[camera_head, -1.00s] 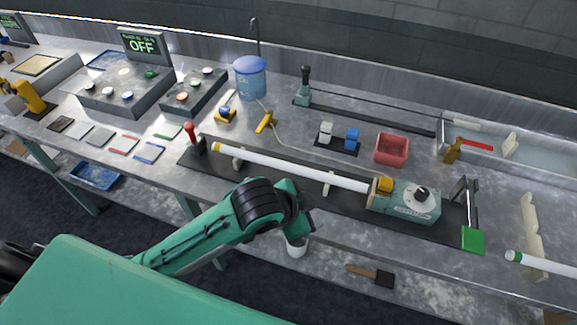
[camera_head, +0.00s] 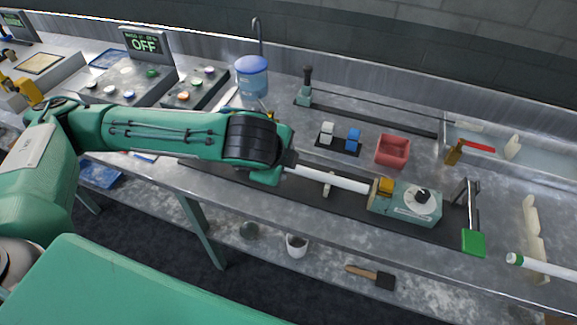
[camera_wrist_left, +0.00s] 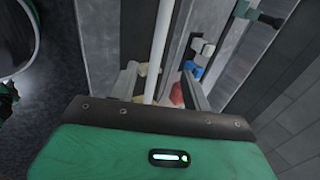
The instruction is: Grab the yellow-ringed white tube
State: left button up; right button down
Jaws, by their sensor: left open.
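A long white tube (camera_head: 335,179) lies along the dark rail on the bench. Its right end meets a green-grey machine (camera_head: 405,200) with a yellow part (camera_head: 384,186) there; I cannot tell whether this is a ring on the tube. My left arm covers the tube's left part in the head view. In the left wrist view the tube (camera_wrist_left: 158,45) runs lengthwise between the fingers of my left gripper (camera_wrist_left: 159,74), which is open. I cannot tell how far above the tube the fingers are. My right gripper is not in view.
A green-ringed white tube (camera_head: 540,265) lies at the far right. A red bin (camera_head: 392,150), a blue block (camera_head: 352,138) and a white block (camera_head: 327,132) stand behind the rail. A blue-lidded container (camera_head: 251,78) stands farther back. A green-ended lever (camera_head: 473,240) stands right of the machine.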

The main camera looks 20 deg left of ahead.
pick_arm(q)
jog(key=a, duration=0.2)
jog(key=p, duration=0.1)
send_over(288, 170)
jog(key=s, duration=0.2)
notch_tip(288, 170, down, 7)
jog(key=shift+y, duration=0.3)
jog(key=x, duration=0.2)
jog(key=p+x, duration=0.1)
jog(key=x, duration=0.1)
jog(key=shift+s+f, duration=0.1)
jog(key=shift+f, duration=0.35)
jog(key=shift+c, duration=0.2)
grip_shut()
